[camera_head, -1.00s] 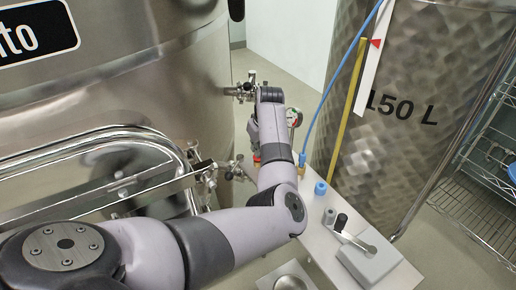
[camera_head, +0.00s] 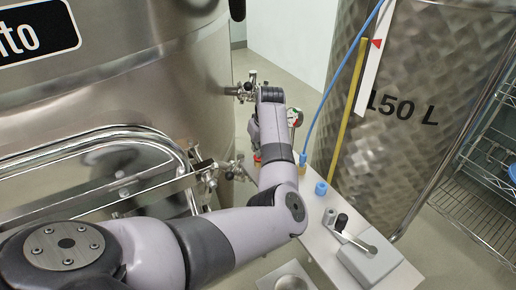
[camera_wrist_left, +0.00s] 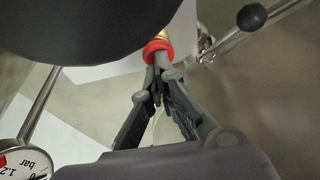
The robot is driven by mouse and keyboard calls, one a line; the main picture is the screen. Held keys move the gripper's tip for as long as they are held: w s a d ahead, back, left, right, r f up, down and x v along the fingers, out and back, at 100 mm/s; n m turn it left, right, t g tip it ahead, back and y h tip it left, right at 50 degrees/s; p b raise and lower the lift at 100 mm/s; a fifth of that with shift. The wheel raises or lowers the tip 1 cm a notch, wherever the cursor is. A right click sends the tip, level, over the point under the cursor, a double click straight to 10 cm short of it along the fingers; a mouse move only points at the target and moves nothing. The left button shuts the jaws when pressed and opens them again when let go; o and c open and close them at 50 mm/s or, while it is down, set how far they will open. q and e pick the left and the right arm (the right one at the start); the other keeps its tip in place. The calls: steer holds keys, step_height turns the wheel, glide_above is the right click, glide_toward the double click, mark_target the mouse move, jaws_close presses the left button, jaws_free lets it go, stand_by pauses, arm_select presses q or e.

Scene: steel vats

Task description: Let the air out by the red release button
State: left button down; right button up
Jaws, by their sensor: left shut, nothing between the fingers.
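The red release button (camera_wrist_left: 157,48) shows in the left wrist view as a red ring-shaped part below a brass fitting (camera_wrist_left: 162,34). My left gripper (camera_wrist_left: 160,72) is shut and empty, its fingertips together right at the red part. They appear to touch it, but I cannot tell how hard they press. In the head view a small bit of red (camera_head: 257,158) shows beside my left forearm, which hides the gripper and most of the button. A pressure gauge (camera_head: 294,117) stands just beyond the arm; its dial (camera_wrist_left: 25,162) also shows in the left wrist view. My right gripper is not in view.
A large steel vat (camera_head: 130,85) with a tubular handle is at left. The 150 L tank (camera_head: 420,120) stands at right, with a blue hose (camera_head: 335,75) and yellow tube before it. A small plate (camera_head: 325,240) holds a crank box (camera_head: 370,258). Wire shelving is far right.

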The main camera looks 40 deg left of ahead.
arm_select(q)
steer(key=shift+s+d+f, duration=0.1)
steer(key=shift+f, duration=0.1)
stand_by(0.9)
step_height(320, 180, up, 5)
steer(key=p, duration=0.6)
steer(key=shift+r, duration=0.1)
steer(key=b+v, duration=0.1)
steer(key=v, duration=0.8)
steer(key=shift+b, duration=0.35)
steer(key=shift+r, duration=0.1)
